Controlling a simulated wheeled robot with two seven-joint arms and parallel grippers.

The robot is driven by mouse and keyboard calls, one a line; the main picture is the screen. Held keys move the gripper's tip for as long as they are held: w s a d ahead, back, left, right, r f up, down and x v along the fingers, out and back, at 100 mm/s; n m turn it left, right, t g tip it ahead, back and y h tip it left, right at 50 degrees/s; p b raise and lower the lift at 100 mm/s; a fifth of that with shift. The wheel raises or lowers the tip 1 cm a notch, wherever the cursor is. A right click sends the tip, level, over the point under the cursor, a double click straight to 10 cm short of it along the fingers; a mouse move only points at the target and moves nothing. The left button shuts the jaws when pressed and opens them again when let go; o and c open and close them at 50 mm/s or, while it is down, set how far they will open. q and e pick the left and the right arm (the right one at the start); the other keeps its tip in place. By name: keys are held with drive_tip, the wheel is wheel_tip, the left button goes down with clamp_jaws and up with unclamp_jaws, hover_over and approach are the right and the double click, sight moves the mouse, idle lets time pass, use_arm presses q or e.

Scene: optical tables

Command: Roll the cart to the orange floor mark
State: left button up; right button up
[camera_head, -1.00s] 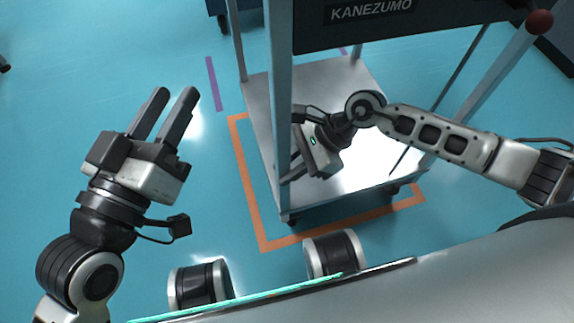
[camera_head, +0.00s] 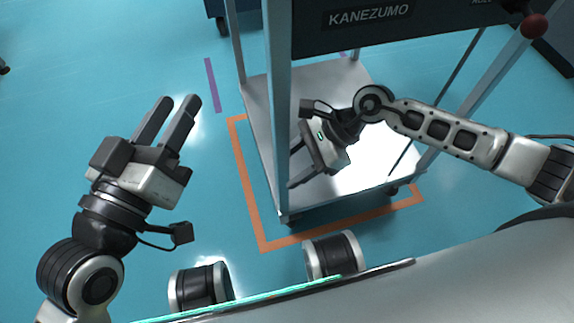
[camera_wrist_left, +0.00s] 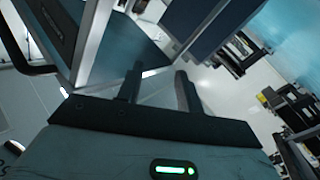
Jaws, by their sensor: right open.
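The cart (camera_head: 260,98) stands upright with its silver lower shelf low over the floor and a dark panel (camera_head: 368,19) lettered KANEZUMO higher up. The orange floor mark (camera_head: 249,190) is a taped outline around the cart's base; its left and near sides show, and the cart hides much of the rest. My left gripper (camera_head: 168,122) is open and empty, left of the cart and apart from it. My right gripper (camera_head: 291,168) is open beside the cart's near left post, which hides part of its fingers. I cannot tell whether it touches the post.
A purple floor strip (camera_head: 213,85) lies left of the cart. A red knob (camera_head: 537,24) is at the cart's upper right. The blue floor at left is clear. The left wrist view shows blurred furniture (camera_wrist_left: 238,52) at right.

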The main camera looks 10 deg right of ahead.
use_arm(q)
drive_tip(key=f, duration=0.1)
drive_tip(key=s+g+p, duration=0.1)
drive_tip(key=f+g+y+p, duration=0.1)
drive_tip(key=shift+s+d+f+n, duration=0.1)
drive_tip(key=shift+s+f+n, duration=0.15)
drive_tip(key=shift+f+n, duration=0.15)
use_arm(e)
drive_tip(key=v, duration=1)
drive_tip(key=shift+a, duration=0.1)
